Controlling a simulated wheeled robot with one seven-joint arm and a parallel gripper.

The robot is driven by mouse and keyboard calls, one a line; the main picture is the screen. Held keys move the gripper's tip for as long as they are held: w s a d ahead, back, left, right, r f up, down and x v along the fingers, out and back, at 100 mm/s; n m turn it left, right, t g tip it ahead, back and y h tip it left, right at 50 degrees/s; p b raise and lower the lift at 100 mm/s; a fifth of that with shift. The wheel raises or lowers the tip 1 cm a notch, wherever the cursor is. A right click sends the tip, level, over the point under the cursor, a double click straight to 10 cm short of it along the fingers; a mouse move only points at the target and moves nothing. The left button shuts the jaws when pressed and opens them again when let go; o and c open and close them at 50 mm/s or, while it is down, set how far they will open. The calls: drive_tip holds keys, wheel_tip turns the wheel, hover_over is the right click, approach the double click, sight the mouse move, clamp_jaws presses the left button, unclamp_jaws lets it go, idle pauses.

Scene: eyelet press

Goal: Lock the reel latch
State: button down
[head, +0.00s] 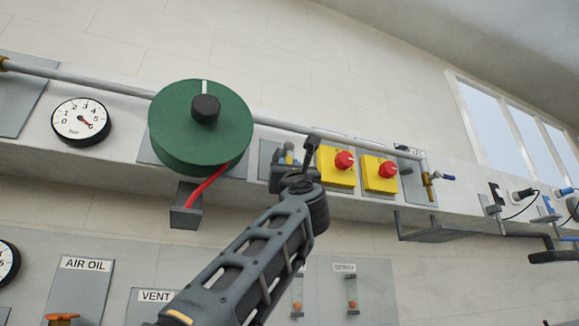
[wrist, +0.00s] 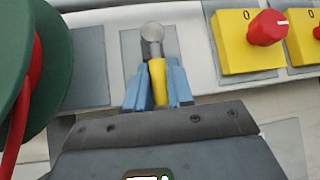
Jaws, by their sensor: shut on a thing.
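The reel latch shows in the wrist view as a short yellow lever (wrist: 158,78) below a round grey knob (wrist: 152,34), on a grey wall plate. My gripper (wrist: 157,72) has its two blue fingers on either side of the yellow lever and is shut on it. In the head view, my gripper (head: 289,156) is at the grey plate between the green reel and the yellow switch boxes. There my arm hides most of the latch. The green reel (head: 190,135) hangs to the left with a red hose (head: 207,186) leaving its lower edge.
Two yellow boxes with red knobs (head: 345,160) (head: 388,169) stand close on the right. A pipe (head: 110,87) runs along the wall above. A grey bracket (head: 186,208) juts out below the reel. A round gauge (head: 81,121) is at the far left.

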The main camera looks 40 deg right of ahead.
drive_tip(key=c, duration=1.1)
unclamp_jaws()
drive_tip(key=b+v, duration=0.2)
drive_tip(key=v, duration=0.5)
drive_tip(key=shift+s+a+f+b, duration=0.2)
drive_tip(key=shift+f+b, duration=0.1)
drive_tip(key=shift+b, duration=0.05)
